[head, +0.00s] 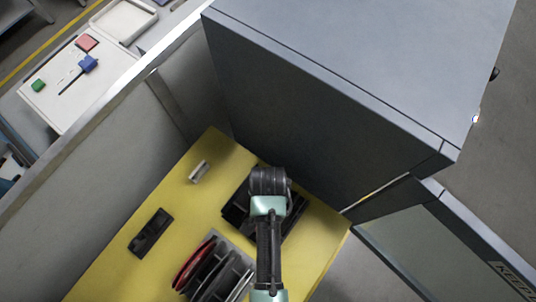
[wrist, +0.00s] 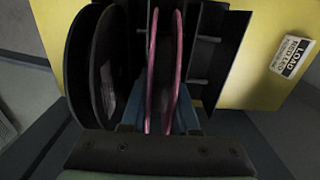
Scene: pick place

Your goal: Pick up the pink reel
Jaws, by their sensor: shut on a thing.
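The pink reel (wrist: 166,60) stands on edge in the wrist view, its two thin pink rims seen from above. My gripper (wrist: 160,118) is shut on it, with a bluish finger on either side. In the head view my gripper (head: 269,182) is over a dark rack (head: 238,210) on the yellow table (head: 120,265). My gripper and arm hide the pink reel there. Whether the reel still touches the rack cannot be told.
Black reels (wrist: 85,75) stand close on the left in the wrist view. A red-rimmed reel (head: 193,263) and black reels stand nearer on the table. A black block (head: 150,233) lies left. A large grey cabinet (head: 320,110) rises just behind the table.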

